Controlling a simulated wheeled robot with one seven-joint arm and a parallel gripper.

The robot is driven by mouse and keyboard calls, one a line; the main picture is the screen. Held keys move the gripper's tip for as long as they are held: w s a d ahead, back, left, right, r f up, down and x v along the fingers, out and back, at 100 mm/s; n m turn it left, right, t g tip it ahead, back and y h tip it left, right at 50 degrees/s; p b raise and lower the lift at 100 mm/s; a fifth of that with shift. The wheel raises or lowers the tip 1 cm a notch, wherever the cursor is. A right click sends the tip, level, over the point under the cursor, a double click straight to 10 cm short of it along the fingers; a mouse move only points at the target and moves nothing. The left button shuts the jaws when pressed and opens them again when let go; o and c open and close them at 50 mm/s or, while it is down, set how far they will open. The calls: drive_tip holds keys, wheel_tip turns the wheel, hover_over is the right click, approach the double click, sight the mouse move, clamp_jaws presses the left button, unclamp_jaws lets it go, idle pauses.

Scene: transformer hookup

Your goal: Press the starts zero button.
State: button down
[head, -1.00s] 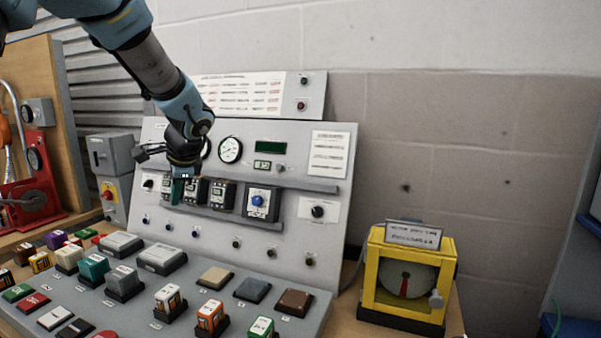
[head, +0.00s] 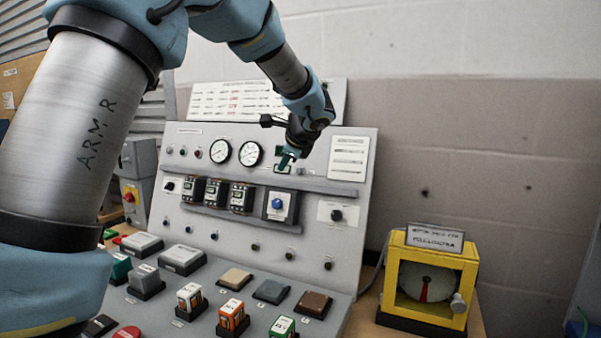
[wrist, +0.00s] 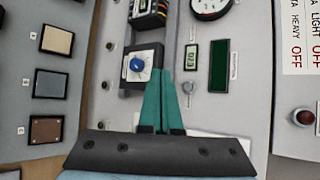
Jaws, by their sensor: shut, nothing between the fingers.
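A small grey round button (wrist: 188,87) sits beside a small display (wrist: 191,56) on the upright panel. I cannot read a label that names it the starts zero button. In the head view the button (head: 300,171) shows just right of my fingertips, and my gripper partly covers the small display. My gripper (head: 284,165) is shut and empty, with its teal fingers together in front of the panel. In the wrist view the fingertips (wrist: 160,72) lie between the blue knob (wrist: 136,65) and the small button. I cannot tell whether they touch the panel.
Two dials (head: 250,153), a row of black breakers (head: 216,193) and a ledge (head: 330,186) are on the panel. A sloping desk (head: 215,285) with several blocks and pads lies below. A yellow box with a gauge (head: 468,288) stands at the right.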

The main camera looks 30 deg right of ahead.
sight(298, 168)
drive_tip(key=shift+w+d+f+p, duration=0.5)
drive_tip(key=shift+w+d, duration=0.4)
drive_tip(key=shift+d, duration=0.15)
drive_tip(key=shift+w+d+f+p, duration=0.4)
drive_tip(key=shift+w+d+f, duration=0.1)
drive_tip(key=shift+w+d, duration=0.45)
drive_tip(key=shift+w+d+f+p, duration=0.5)
drive_tip(key=shift+w+d, duration=0.3)
drive_tip(key=shift+d, duration=0.35)
drive_tip(key=shift+d, duration=0.1)
drive_tip(key=shift+w+d+f, duration=0.15)
drive_tip(key=shift+w+d, duration=0.05)
drive_tip(key=shift+w, duration=0.05)
drive_tip(key=shift+w+d+f+p, duration=0.15)
drive_tip(key=shift+w+d+p, duration=0.05)
drive_tip(key=shift+d+p, duration=0.15)
idle(0.6)
idle(0.3)
drive_tip(key=shift+s+a+r+b, duration=0.3)
drive_tip(key=shift+s+a+b, duration=0.15)
drive_tip(key=shift+a, duration=0.2)
drive_tip(key=shift+s+a+r+b, duration=0.35)
drive_tip(key=shift+s+a, duration=0.15)
drive_tip(key=shift+a, duration=0.1)
drive_tip(key=shift+s+a+r+b, duration=0.2)
drive_tip(key=shift+s+a+b, duration=0.1)
drive_tip(key=shift+s+a, duration=0.3)
drive_tip(key=shift+s+a+r+b, duration=0.3)
drive_tip(key=shift+s+a+b, duration=0.1)
drive_tip(key=shift+a, duration=0.25)
